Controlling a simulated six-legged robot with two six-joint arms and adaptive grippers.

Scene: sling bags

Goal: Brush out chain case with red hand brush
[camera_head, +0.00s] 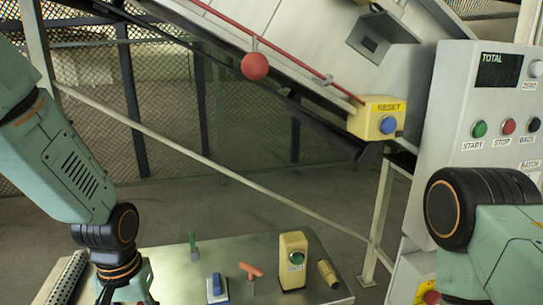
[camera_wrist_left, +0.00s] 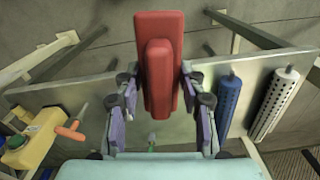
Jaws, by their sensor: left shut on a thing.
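The red hand brush (camera_wrist_left: 160,75) is between the fingers of my left gripper (camera_wrist_left: 166,98) in the left wrist view. The gripper is shut on it, and the red body points away from the palm. In the head view my left gripper (camera_head: 122,286) hangs at the lower left above the metal table, cut by the frame's bottom edge; the brush is hidden there. My right arm shows at the right edge, but its gripper is out of view. I cannot make out for sure which part is the chain case.
On the metal table (camera_head: 170,258) stand a blue-handled tool (camera_head: 217,288), an orange-handled tool (camera_head: 251,270), a green-handled tool (camera_head: 193,243), and a yellow button box (camera_head: 292,262). A sloping conveyor with a reset box (camera_head: 377,118) rises behind.

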